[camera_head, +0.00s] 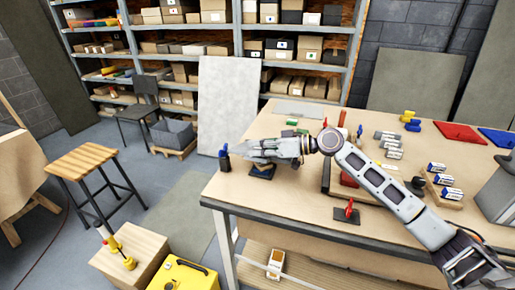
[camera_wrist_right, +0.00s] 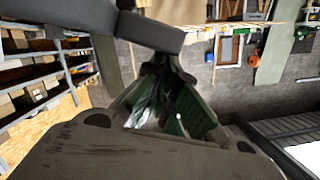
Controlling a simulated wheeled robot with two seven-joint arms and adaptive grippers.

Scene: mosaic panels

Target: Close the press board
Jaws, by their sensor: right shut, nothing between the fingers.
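My right gripper (camera_head: 248,149) is over the left end of the workbench, shut and empty, with its fingers pointing left. Its closed fingers also show in the right wrist view (camera_wrist_right: 160,70). A low dark-blue piece (camera_head: 262,172) lies on the bench just below the gripper, partly hidden by it. A small upright dark-blue piece (camera_head: 224,160) stands at the bench's left edge, near the fingertips. I cannot tell which piece is the press board, nor whether the fingers touch either one. My left gripper is not in view.
The wooden workbench (camera_head: 265,212) carries a red-handled piece (camera_head: 348,213), several white-and-blue boxes (camera_head: 452,194) and a grey container (camera_head: 495,195). A stool (camera_head: 85,160), a wooden box (camera_head: 128,262) and a yellow case (camera_head: 182,277) stand on the floor at left. Shelves line the back.

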